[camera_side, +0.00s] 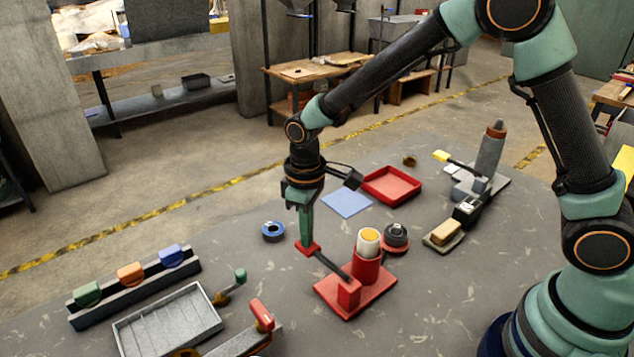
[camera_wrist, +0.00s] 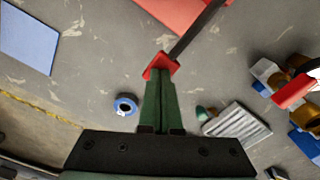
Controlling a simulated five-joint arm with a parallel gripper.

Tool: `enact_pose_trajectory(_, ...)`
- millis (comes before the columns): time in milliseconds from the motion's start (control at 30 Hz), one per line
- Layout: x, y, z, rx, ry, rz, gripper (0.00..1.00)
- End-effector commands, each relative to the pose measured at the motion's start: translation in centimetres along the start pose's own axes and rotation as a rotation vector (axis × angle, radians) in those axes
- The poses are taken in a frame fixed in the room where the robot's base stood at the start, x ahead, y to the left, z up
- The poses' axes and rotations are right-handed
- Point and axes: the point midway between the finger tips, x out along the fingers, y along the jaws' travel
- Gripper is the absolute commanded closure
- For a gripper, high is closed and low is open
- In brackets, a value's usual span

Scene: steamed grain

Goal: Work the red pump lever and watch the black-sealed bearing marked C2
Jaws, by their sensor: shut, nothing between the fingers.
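The red pump (camera_side: 368,270) stands on a red base plate, with a white cup with a yellow top in its cylinder. Its lever (camera_side: 330,267) slopes up to the left and ends in a red handle (camera_side: 309,249). My gripper (camera_side: 305,240) is shut and empty, pointing down with its fingertips at the handle, seemingly touching it from above. In the wrist view, the closed green fingers (camera_wrist: 160,90) meet the red handle (camera_wrist: 162,66). A dark, black-topped round piece (camera_side: 396,236) sits on a red disc beside the pump, perhaps the bearing; no C2 mark is readable.
A blue-ringed bearing (camera_side: 273,231) lies left of my gripper. A blue sheet (camera_side: 346,203) and red tray (camera_side: 392,185) lie behind. A rack with coloured pieces (camera_side: 134,288) and a grey tray (camera_side: 167,322) stand at left. A yellow-handled press (camera_side: 488,160) stands behind right.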

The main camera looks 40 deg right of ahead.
Motion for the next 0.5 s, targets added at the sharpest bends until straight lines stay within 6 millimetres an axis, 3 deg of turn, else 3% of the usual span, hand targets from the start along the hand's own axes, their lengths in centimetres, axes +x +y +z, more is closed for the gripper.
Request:
enact_pose_trajectory(333, 1.7, 0.0, 0.0, 0.0, -0.001, 0.0, 1.0)
enact_pose_trajectory(500, 1.1, 0.0, -0.1, 0.0, 0.002, 0.0, 1.0)
